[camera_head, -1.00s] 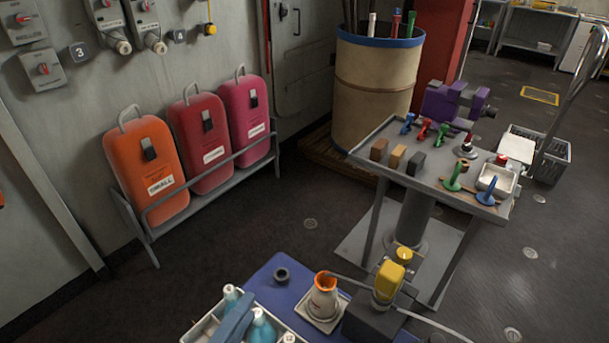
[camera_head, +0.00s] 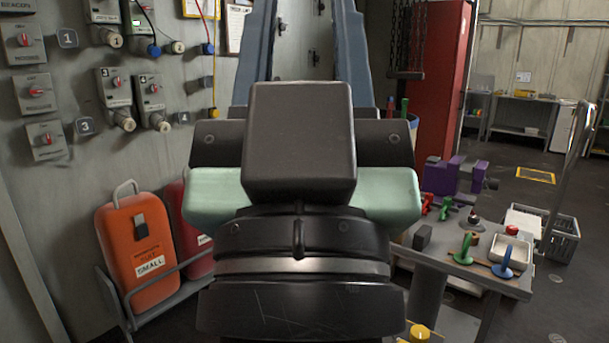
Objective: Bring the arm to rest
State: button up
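A wall with switch boxes (camera_head: 115,90) and cables is at the left. An orange case (camera_head: 138,250) stands in a rack below. A work table (camera_head: 470,275) with pegs, blocks and a purple vise (camera_head: 455,177) is at the right. Open floor lies at the far right.

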notch_tip(320, 180, up, 15)
jog(key=p, duration=1.5)
jog(key=shift+s, duration=0.25)
jog(key=shift+f, duration=0.25)
